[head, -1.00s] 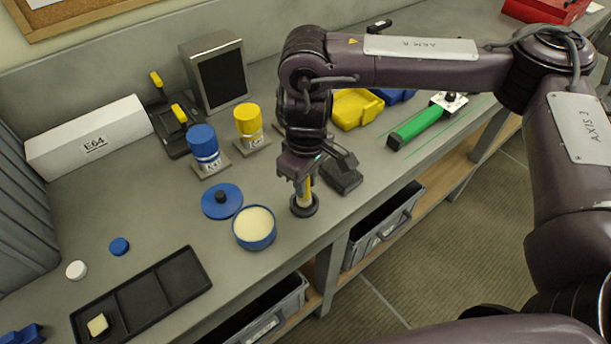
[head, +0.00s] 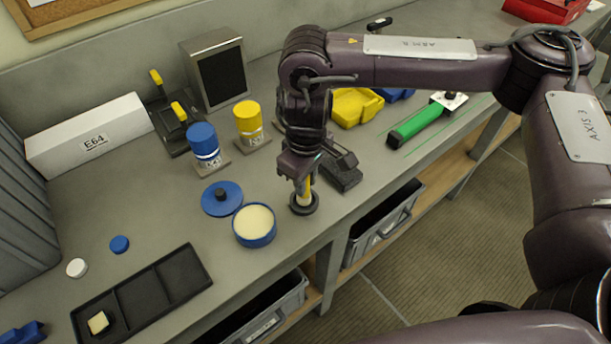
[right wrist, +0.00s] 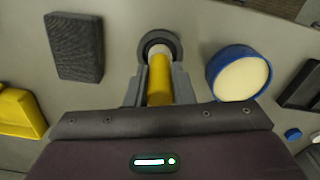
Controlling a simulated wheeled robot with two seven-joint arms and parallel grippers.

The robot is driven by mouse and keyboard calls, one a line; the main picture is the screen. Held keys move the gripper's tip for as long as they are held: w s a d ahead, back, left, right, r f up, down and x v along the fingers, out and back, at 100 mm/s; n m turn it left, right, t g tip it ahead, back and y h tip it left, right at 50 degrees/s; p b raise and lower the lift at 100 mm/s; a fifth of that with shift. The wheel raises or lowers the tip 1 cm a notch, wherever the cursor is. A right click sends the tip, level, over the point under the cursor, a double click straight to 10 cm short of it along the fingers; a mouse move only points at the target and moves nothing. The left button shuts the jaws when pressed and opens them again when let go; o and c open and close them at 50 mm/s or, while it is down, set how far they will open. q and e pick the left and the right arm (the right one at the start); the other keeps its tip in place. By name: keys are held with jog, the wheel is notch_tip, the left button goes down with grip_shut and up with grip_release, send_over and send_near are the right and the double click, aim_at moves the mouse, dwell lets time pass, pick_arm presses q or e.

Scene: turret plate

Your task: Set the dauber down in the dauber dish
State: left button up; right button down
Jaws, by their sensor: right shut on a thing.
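The dauber (right wrist: 160,78) has a yellow handle and a pale lower end. My right gripper (right wrist: 156,92) is shut on its handle, with one finger on each side. The dauber dish (head: 304,208) is a small dark round dish on the bench, and it also shows as a dark ring in the right wrist view (right wrist: 147,41). The dauber is about upright with its pale end over or inside the ring. I cannot tell whether it touches the bottom. My left gripper is not in view.
An open blue tin (head: 255,239) with cream filling stands close left of the dish, with its blue lid (head: 222,207) behind. A dark block (head: 344,179) lies close right. A black tray (head: 143,296) is front left. The bench's front edge is near the dish.

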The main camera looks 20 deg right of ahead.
jog(key=shift+f, duration=0.2)
jog(key=c, duration=1.2)
grip_release()
jog(key=shift+o, duration=0.2)
notch_tip(320, 180, up, 8)
jog(key=shift+f, duration=0.1)
jog(key=shift+s, duration=0.1)
